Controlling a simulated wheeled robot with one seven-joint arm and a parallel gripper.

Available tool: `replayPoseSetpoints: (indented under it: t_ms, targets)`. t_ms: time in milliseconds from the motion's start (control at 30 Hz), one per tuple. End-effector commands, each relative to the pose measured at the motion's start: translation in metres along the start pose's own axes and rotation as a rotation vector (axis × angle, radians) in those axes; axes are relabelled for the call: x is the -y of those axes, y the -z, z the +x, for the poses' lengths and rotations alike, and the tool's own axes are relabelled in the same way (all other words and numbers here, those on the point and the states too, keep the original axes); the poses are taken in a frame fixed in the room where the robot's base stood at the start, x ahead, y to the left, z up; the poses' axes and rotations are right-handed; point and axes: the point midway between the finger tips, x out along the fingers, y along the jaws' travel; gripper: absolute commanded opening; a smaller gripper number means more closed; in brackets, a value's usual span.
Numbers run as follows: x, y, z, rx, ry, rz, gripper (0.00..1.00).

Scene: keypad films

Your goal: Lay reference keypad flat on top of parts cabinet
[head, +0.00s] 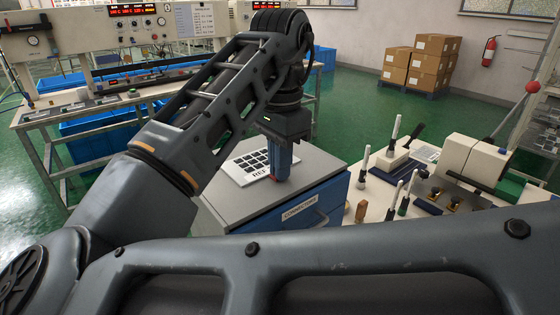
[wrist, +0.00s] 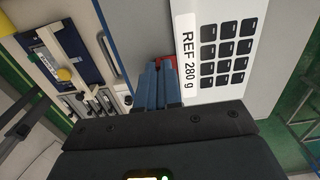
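The reference keypad (head: 246,168) is a white plate with black keys and a "REF" label. It looks flat on the grey top of the parts cabinet (head: 318,163), which has a blue, labelled front. The wrist view shows the keypad (wrist: 190,85) with "REF 280 g" printed on it, and the bare cabinet top (wrist: 140,28). My gripper (head: 281,172) points down at the keypad's near side. Its blue fingers (wrist: 163,66) are close together beside the label, with red at their tips. Whether they pinch the keypad's edge or stand against it is hidden.
A bench (head: 376,200) with several upright white-handled tools and a beige machine (head: 478,158) stands right of the cabinet. A test bench (head: 45,112) with blue bins is at the left. Cardboard boxes (head: 430,62) stand far back. Green floor lies open behind the cabinet.

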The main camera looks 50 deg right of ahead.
Motion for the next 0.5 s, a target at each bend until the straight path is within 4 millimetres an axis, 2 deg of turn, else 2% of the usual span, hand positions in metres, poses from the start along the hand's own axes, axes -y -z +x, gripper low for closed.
replayPoseSetpoints:
  t_ms: [67, 300, 500]
  targets:
    - [0.0000, 0.0000, 0.0000, 0.000, 0.000, 0.000, 0.11]
    - [0.0000, 0.0000, -0.0001, 0.000, 0.000, 0.000, 0.34]
    - [0.0000, 0.0000, -0.0001, 0.000, 0.000, 0.000, 0.35]
